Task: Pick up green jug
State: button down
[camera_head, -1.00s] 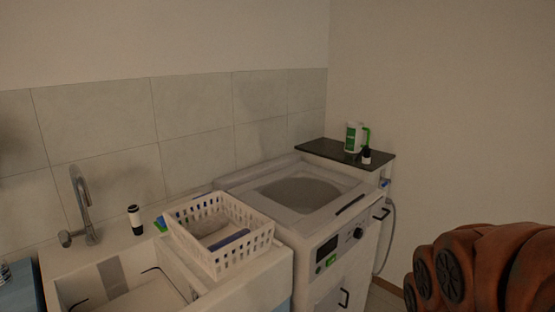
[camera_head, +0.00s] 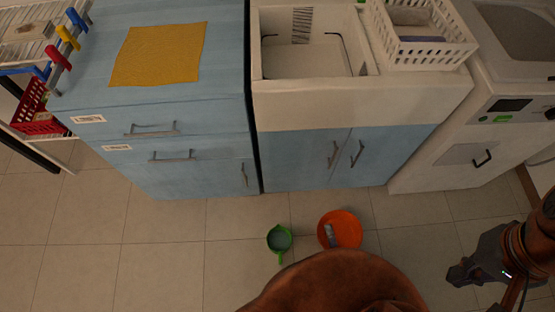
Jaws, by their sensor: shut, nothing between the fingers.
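A small green jug (camera_head: 279,239) with a handle pointing toward me stands on the tiled floor, in front of the blue cabinets. My gripper (camera_head: 456,274) is at the lower right, well to the right of the jug and apart from it. It is shut and empty. My brown arm shows at the right edge, and another brown part of my body covers the bottom middle, just below the jug.
An orange bowl (camera_head: 340,230) with a grey item in it lies on the floor right of the jug. Blue drawers (camera_head: 160,150), the sink (camera_head: 300,95) and a washing machine (camera_head: 460,145) stand behind. A red basket (camera_head: 42,115) is at left. Floor left of the jug is clear.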

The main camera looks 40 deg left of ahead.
aim_at(279, 239)
jog(key=u, duration=1.5)
jog(key=k, duration=0.75)
jog(key=u, duration=0.35)
